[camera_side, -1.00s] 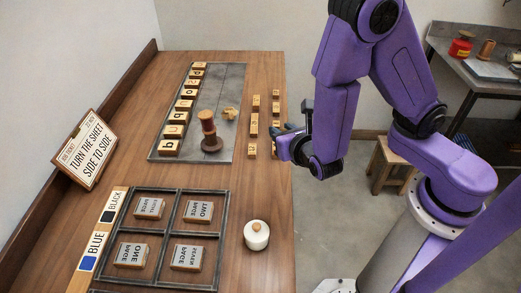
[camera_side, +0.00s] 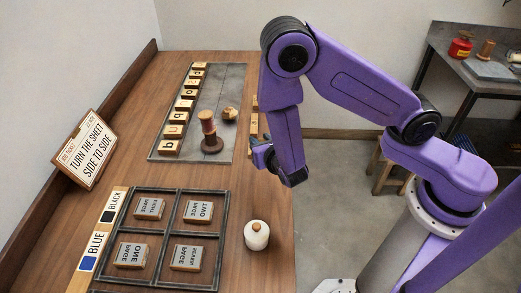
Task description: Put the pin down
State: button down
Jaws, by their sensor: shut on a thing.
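My gripper (camera_side: 260,156) is at the right edge of the wooden bench (camera_side: 222,176), beside the lower end of a row of small wooden blocks (camera_side: 254,121). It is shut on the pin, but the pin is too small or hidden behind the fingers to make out.
A grey plate (camera_side: 225,82) carries lettered blocks (camera_side: 171,148), a dark red-brown handled stamp (camera_side: 209,135) and a small tan piece (camera_side: 230,114). A dark divided frame (camera_side: 176,191) holds several page blocks. A white lidded jar (camera_side: 256,237) stands at the bench's right edge. The bench between plate and frame is clear.

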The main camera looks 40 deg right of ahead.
jog(key=shift+w+f, duration=0.15)
jog(key=shift+f, duration=1.6)
jog(key=shift+f, duration=0.1)
jog(key=c, duration=0.8)
grip_release()
